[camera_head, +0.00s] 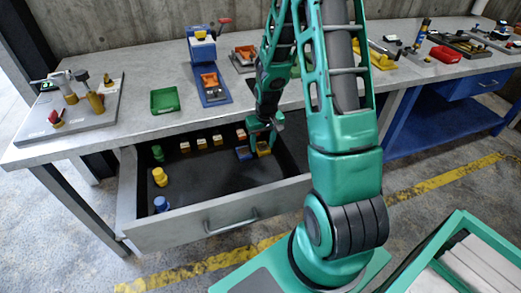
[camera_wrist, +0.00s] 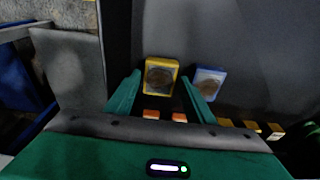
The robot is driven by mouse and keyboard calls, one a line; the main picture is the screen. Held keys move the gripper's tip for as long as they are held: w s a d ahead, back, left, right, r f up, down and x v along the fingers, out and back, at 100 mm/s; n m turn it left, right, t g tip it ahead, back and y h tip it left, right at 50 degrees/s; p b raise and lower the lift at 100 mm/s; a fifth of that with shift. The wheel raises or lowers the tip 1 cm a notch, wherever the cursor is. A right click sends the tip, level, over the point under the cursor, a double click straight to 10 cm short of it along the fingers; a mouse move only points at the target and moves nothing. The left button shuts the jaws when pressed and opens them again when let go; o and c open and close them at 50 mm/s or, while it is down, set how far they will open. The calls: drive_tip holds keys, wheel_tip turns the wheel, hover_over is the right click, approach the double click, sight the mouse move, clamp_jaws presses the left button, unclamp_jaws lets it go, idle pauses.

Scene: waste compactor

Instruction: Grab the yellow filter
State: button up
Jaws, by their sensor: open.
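The yellow filter (camera_wrist: 160,76) is a small square block with a yellow frame and a dark round face, lying in the open drawer. In the wrist view it sits between the tips of my gripper (camera_wrist: 158,92), which is open around or just short of it; I cannot tell the depth. In the head view my gripper (camera_head: 261,128) reaches down into the drawer's back right part, and the yellow filter (camera_head: 263,150) shows just beneath it. A blue filter (camera_wrist: 209,82) of like shape lies close to the right finger in the wrist view.
The drawer (camera_head: 205,230) is pulled out, with its walls around my gripper. Several small orange-and-white blocks (camera_head: 201,143) line its back; yellow (camera_head: 160,176), blue (camera_head: 161,204) and green (camera_head: 158,153) cylinders stand at the left. The drawer's middle is clear. The workbench (camera_head: 130,130) overhangs behind.

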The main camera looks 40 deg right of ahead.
drive_tip(key=c, duration=0.8)
drive_tip(key=shift+c, duration=0.2)
